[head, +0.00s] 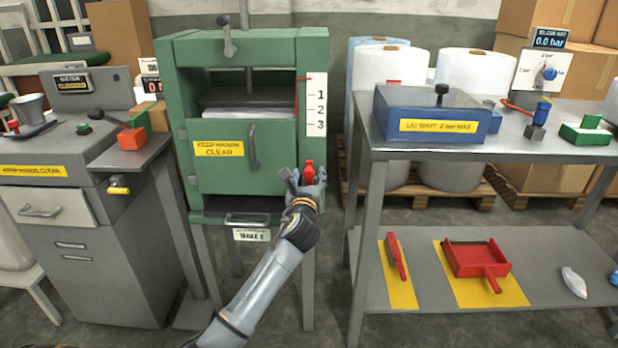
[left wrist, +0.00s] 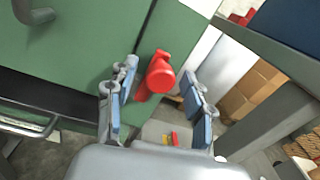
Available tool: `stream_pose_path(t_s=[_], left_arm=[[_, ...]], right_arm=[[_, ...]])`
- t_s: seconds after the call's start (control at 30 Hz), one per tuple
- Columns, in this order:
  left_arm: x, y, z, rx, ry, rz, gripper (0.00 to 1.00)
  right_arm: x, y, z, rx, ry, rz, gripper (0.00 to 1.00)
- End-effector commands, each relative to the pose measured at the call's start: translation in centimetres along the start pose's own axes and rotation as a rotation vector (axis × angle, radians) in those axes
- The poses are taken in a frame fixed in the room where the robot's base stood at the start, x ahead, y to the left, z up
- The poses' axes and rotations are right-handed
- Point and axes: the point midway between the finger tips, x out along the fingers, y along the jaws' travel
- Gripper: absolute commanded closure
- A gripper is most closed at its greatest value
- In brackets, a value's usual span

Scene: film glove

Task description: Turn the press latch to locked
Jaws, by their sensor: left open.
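The press (head: 180,100) is a green frame with a green front door (head: 222,172) that is closed across its lower opening. The press latch (head: 309,172) is a red handle at the lower right of the press front, standing roughly upright in the head view. In the left wrist view the red latch (left wrist: 158,76) shows between the fingers. My left gripper (head: 306,184) is at the latch, with its fingers (left wrist: 158,100) open on either side of it. I cannot tell whether a finger touches it. My right gripper is not in view.
A grey shelf table (head: 480,152) with a blue box (head: 430,112) stands to the right. A grey cabinet bench (head: 100,250) stands to the left. A small drawer handle (head: 247,219) and a label sit below the press door. Floor shows between the furniture.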

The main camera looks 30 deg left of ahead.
Motion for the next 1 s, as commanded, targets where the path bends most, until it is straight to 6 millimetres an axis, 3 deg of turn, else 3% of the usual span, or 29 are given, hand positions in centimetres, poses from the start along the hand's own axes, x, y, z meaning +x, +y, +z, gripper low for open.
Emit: stream_pose_path(t_s=[0.13,0.43,0.7,1.0], left_arm=[[1.02,-0.02,-0.06,-0.002,0.001,0.000,0.48],[1.19,-0.04,-0.01,-0.002,0.001,-0.001,0.48],[1.17,-0.04,-0.02,-0.002,0.001,-0.001,1.00],[1.15,0.01,-0.01,-0.009,0.001,-0.001,1.00]], right_arm=[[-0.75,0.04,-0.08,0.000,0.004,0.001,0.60],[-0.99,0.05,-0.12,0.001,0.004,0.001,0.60],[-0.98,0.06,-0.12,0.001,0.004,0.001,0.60],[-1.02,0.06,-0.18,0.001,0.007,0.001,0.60]])
